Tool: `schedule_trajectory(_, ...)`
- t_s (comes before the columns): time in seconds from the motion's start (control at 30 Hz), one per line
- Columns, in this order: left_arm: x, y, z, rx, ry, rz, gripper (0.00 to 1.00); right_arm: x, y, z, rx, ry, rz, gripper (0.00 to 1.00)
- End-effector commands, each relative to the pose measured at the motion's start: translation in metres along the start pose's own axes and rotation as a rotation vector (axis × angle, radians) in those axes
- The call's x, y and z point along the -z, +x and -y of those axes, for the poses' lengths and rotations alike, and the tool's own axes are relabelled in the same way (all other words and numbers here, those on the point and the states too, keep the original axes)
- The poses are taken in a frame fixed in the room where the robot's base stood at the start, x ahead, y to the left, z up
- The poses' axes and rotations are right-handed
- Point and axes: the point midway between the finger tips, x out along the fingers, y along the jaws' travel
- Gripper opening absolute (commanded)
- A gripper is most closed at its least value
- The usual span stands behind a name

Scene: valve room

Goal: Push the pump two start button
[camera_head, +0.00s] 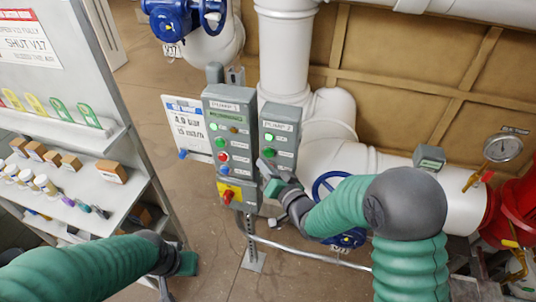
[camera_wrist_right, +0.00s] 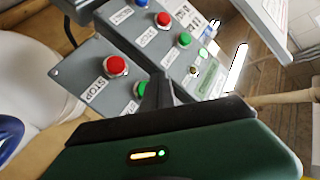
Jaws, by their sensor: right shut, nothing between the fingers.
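The grey pump 2 panel (camera_head: 280,126) hangs to the right of the pump 1 panel, with a lit green lamp (camera_head: 269,137) near its top. In the right wrist view, this panel (camera_wrist_right: 72,72) shows a red button (camera_wrist_right: 116,66) beside a "STOP" label and a green button (camera_wrist_right: 140,89) partly hidden behind my fingers. My right gripper (camera_head: 264,166) is shut and empty at the lower part of the panel; its tip (camera_wrist_right: 157,84) overlaps the green button's edge. I cannot tell whether they touch. My left gripper (camera_head: 184,264) is low at the left, its fingers unclear.
The pump 1 panel (camera_head: 220,122) has several buttons and a yellow switch box (camera_head: 230,193) below. A shelf (camera_head: 100,188) with small items stands left. White pipes (camera_head: 350,150), a blue valve wheel (camera_head: 325,184) and a gauge (camera_head: 502,147) lie right. Open floor (camera_head: 150,105) shows behind the panels.

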Motion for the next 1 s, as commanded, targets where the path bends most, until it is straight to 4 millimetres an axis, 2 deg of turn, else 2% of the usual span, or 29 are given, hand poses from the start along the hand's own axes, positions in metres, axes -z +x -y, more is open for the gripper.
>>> schedule_trajectory(0.4, -0.002, 0.006, 0.000, 0.000, 0.000, 0.000, 0.36, -0.021, -0.028, 0.020, 0.001, -0.001, 0.000, 0.00)
schedule_trajectory(1.0, -0.001, 0.006, 0.000, 0.000, 0.000, 0.000, 0.36, -0.021, -0.029, 0.021, 0.000, -0.001, 0.000, 0.00)
